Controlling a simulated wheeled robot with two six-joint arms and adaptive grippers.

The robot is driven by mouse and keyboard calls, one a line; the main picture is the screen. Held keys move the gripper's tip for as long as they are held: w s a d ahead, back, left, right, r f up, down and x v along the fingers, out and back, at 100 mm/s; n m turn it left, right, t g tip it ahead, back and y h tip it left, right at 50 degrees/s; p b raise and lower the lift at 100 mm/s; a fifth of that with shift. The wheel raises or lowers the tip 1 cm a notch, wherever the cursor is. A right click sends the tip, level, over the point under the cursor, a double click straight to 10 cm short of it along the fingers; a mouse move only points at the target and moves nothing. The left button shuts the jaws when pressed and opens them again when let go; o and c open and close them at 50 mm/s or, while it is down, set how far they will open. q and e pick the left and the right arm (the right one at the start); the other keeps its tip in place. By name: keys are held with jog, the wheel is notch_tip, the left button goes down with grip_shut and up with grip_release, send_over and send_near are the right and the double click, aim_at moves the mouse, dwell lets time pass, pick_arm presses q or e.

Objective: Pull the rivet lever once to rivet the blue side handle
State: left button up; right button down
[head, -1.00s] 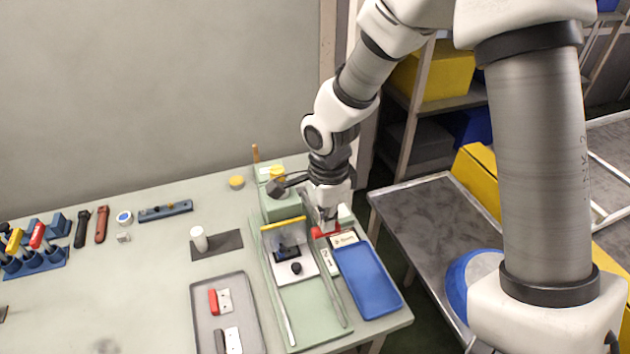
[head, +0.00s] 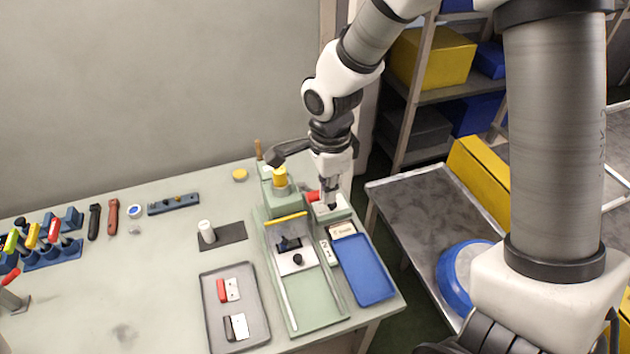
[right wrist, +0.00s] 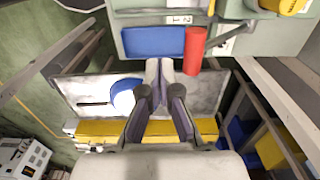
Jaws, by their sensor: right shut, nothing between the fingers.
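The rivet press (head: 281,200) stands at the back right of the bench, with a yellow ram (head: 280,177). The red grip of its lever (head: 312,196) shows beside my right gripper (head: 331,207), partly hidden by it. In the right wrist view the red grip (right wrist: 194,50) lies just right of the fingertips (right wrist: 160,64). The right fingers are shut and empty; I cannot tell whether they touch the grip. A small dark blue piece (head: 286,244), perhaps the side handle, lies on a white plate (head: 299,264) before the press. My left gripper is not in view.
A blue tray (head: 366,268) lies right of the press track. A grey tray (head: 234,334) with red and black handles lies left of it. A tool rack (head: 52,252) stands far left. A metal cart (head: 410,208) stands beyond the bench's right edge.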

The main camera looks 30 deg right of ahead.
notch_tip(320, 180, up, 6)
jog(key=p, duration=0.4)
jog(key=shift+s+r, duration=0.15)
jog(key=shift+s, duration=0.2)
jog(key=shift+w, duration=0.1)
